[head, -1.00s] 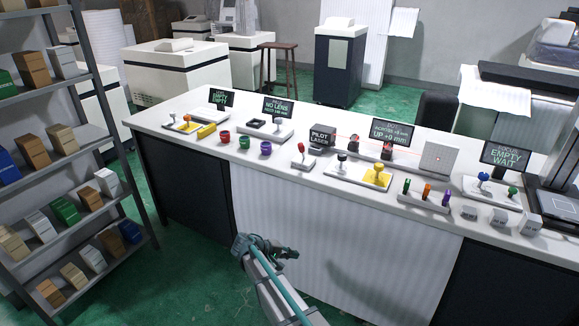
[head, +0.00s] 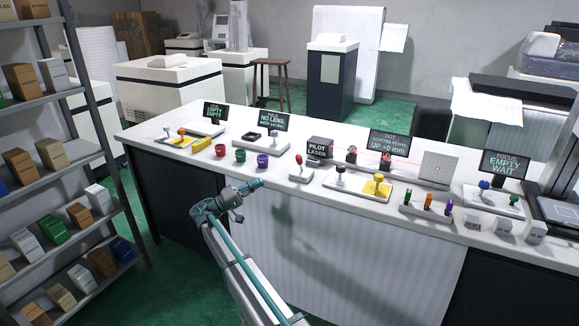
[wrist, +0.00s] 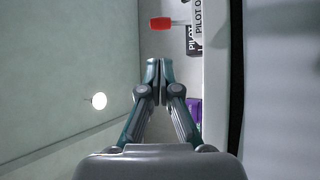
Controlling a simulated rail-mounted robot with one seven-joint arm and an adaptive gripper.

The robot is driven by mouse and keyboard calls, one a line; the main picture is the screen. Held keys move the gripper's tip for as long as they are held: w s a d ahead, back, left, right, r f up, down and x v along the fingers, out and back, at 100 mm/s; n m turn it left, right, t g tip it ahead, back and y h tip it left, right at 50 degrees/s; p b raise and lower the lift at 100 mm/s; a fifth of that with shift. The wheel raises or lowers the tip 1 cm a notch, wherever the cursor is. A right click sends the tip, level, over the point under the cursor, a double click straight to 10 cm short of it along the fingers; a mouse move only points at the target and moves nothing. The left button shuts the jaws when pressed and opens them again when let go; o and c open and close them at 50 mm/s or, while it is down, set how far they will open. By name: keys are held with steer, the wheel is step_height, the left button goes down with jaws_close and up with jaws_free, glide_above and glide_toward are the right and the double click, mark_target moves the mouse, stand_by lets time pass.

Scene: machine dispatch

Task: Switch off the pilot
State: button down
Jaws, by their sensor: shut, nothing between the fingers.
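The pilot laser (head: 319,148) is a dark box labelled PILOT LASER on the long white bench. In front of it stands a small switch with a red-knobbed lever (head: 299,160) on a pale base. In the wrist view the red knob (wrist: 160,23) sticks out on a thin stem ahead of the fingertips, beside a white plate (wrist: 198,15) with partly readable PILOT lettering. My gripper (head: 261,183) is shut and empty at the bench's front edge, left of the switch and apart from it. Its fingertips also show in the wrist view (wrist: 160,78).
Red, green and purple cups (head: 262,161) stand on the bench near my gripper. Right of the switch is a station with a yellow plate (head: 377,188). A thin red beam shows near the white target panel (head: 437,168). A shelf rack (head: 85,130) stands at left.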

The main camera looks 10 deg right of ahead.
mark_target(299, 159)
steer(key=p+x, duration=0.1)
steer(key=x, duration=1.3)
steer(key=shift+d+r+p, duration=0.1)
steer(key=shift+p, duration=0.2)
